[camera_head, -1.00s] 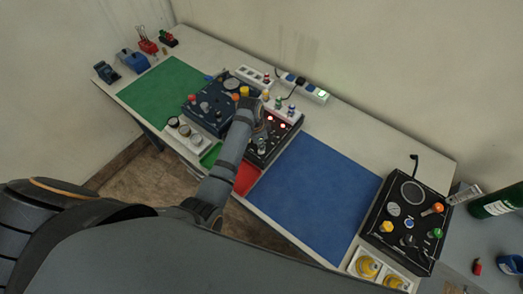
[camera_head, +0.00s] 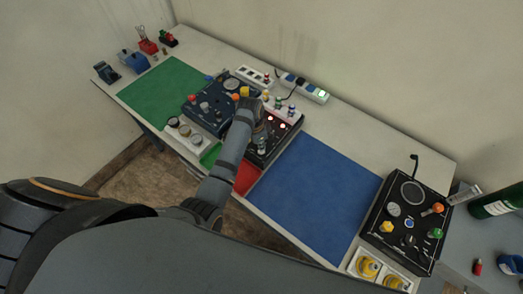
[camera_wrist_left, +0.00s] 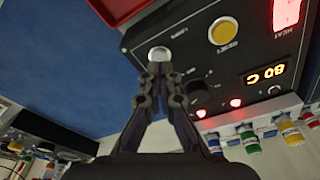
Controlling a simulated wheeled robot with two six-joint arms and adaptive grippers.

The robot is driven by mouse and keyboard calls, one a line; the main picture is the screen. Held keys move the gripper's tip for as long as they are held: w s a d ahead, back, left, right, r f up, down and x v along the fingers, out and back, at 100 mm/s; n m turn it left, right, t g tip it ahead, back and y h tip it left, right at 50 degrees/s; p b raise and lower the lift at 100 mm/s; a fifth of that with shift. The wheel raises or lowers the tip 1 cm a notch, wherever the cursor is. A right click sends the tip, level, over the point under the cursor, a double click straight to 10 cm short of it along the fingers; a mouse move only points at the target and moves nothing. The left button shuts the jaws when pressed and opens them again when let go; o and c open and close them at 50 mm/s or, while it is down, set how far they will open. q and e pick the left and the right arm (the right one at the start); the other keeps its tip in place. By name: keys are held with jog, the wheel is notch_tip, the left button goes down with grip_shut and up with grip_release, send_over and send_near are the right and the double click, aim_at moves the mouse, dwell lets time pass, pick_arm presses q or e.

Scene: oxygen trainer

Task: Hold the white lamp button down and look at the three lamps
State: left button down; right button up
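The black control box (camera_head: 283,143) stands between the red and blue mats. In the left wrist view, my left gripper (camera_wrist_left: 160,70) is shut and empty, its fingertips together at the lower edge of the white round button (camera_wrist_left: 158,54). I cannot tell whether the button is pressed down. Three lamps sit in a row on the box: the left lamp (camera_wrist_left: 200,113) and middle lamp (camera_wrist_left: 236,102) glow red; the third lamp (camera_wrist_left: 274,90) looks dim and grey. In the head view, my left gripper (camera_head: 262,142) is over the box, partly hidden by its wrist. My right gripper is not in view.
A yellow button (camera_wrist_left: 222,30), a dark knob and a lit orange display (camera_wrist_left: 265,74) are on the same box. A blue box (camera_head: 211,108) stands left of my wrist. The blue mat (camera_head: 315,195) is clear. Another black box (camera_head: 405,222) stands at the right.

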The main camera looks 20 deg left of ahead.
pick_arm(q)
jog(key=shift+f+b, duration=0.4)
jog(key=shift+f, duration=0.6)
dwell(1.0)
dwell(1.6)
dwell(0.3)
notch_tip(320, 180, up, 3)
jog(key=shift+f+p, duration=0.1)
jog(key=shift+p, duration=1.1)
jog(key=shift+r, duration=2.15)
